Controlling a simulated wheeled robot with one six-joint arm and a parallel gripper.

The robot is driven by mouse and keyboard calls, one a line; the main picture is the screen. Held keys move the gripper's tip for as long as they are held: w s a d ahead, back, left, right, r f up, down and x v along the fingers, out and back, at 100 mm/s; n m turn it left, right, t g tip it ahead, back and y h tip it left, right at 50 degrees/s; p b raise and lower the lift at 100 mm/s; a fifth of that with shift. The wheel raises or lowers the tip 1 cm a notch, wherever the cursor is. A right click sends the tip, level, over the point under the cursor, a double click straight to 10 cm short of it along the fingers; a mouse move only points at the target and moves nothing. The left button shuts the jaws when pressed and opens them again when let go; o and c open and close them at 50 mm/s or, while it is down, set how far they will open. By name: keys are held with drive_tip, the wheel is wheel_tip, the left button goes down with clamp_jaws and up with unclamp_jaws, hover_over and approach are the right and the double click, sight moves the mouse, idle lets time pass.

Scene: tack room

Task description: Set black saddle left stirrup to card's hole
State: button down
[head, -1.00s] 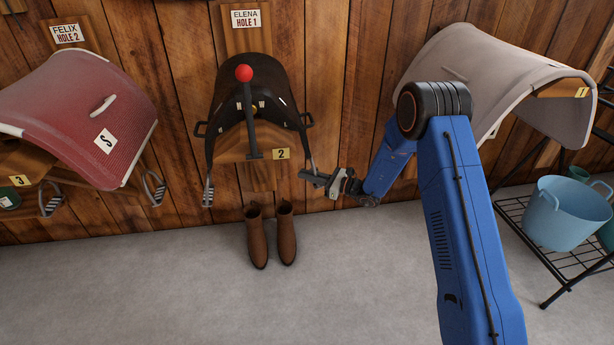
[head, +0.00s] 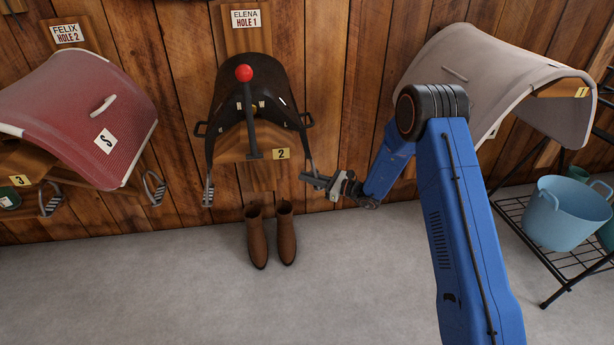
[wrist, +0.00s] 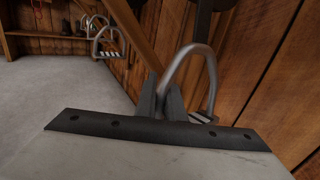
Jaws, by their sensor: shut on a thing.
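The black saddle (head: 250,95) sits on a wooden rack with a yellow number 2 tag (head: 282,153). The card (head: 246,18) above it reads ELENA, HOLE 1. One stirrup (head: 208,190) hangs free at the saddle's left side in the head view. My gripper (head: 312,179) is at the lower end of the strap on the saddle's right side. In the wrist view my gripper's fingers (wrist: 165,100) are shut on a metal stirrup (wrist: 191,60), at one side of its arch; its ridged tread shows beyond them. The strap holes are too small to make out.
A red saddle (head: 75,110) under a FELIX HOLE 2 card (head: 67,33) is at left, a pale saddle (head: 490,70) at right. Brown boots (head: 257,235) stand on the floor below. A blue tub (head: 565,215) sits on a wire rack at right. The front floor is clear.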

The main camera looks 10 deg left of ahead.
wheel_tip(320, 180, down, 8)
drive_tip(key=d, duration=0.1)
drive_tip(key=shift+w+d, duration=0.15)
drive_tip(key=shift+d, duration=0.15)
drive_tip(key=c, duration=1.9)
unclamp_jaws()
drive_tip(key=shift+f, duration=0.1)
drive_tip(key=shift+o, duration=0.2)
drive_tip(key=shift+d, duration=0.1)
drive_tip(key=v, duration=1.7)
drive_tip(key=shift+d, duration=0.15)
